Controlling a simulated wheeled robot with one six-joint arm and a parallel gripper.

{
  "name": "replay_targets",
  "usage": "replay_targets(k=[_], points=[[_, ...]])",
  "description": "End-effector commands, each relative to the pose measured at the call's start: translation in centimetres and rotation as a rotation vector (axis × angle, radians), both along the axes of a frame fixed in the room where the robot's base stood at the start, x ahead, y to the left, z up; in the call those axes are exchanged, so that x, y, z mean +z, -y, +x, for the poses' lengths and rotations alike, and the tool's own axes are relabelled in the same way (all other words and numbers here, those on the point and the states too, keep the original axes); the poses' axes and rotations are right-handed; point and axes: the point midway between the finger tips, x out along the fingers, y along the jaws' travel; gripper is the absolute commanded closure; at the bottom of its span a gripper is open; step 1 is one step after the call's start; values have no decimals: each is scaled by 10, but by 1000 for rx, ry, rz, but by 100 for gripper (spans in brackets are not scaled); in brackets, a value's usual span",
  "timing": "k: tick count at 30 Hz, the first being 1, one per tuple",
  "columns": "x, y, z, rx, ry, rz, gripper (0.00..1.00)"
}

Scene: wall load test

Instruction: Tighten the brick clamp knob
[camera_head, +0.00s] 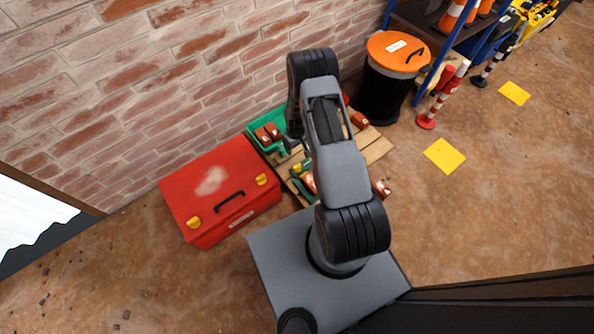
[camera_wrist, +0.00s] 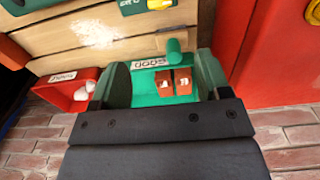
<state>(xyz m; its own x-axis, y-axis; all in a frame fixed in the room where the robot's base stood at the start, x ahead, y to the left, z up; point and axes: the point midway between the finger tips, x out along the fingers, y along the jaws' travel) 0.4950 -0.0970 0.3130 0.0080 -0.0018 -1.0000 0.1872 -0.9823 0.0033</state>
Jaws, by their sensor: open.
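My gripper (camera_wrist: 163,63) is open in the wrist view, its two greenish fingers apart with nothing between their tips. Beyond and between the fingers is a green bin (camera_wrist: 146,96) with a "GOOD" label and two red-brown bricks (camera_wrist: 173,82). A short green cylinder (camera_wrist: 174,47) stands at the bin's edge; I cannot tell whether it is the clamp knob. A green part with a yellow piece (camera_wrist: 158,4) is cut off at the top. In the head view, the green bin (camera_head: 257,135) is beside the wall, and my arm hides most of the gripper.
A wooden pallet (camera_head: 376,150) lies under the arm with bricks on it. A red toolbox (camera_head: 215,190) stands to its left. A black bin with an orange lid (camera_head: 398,52) and striped posts (camera_head: 440,97) stand right. A red bin (camera_wrist: 72,90) shows at wrist-view left.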

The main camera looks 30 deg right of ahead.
Motion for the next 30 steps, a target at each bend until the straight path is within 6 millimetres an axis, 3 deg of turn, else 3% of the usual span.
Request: replay_targets(k=[1,18,24,30], points=[[-14,1,-2,2,-4,1,30],[-116,1,-5,5,-10,2,30],[-144,1,-5,5,-8,1,30],[-157,1,-5,4,-8,1,30]])
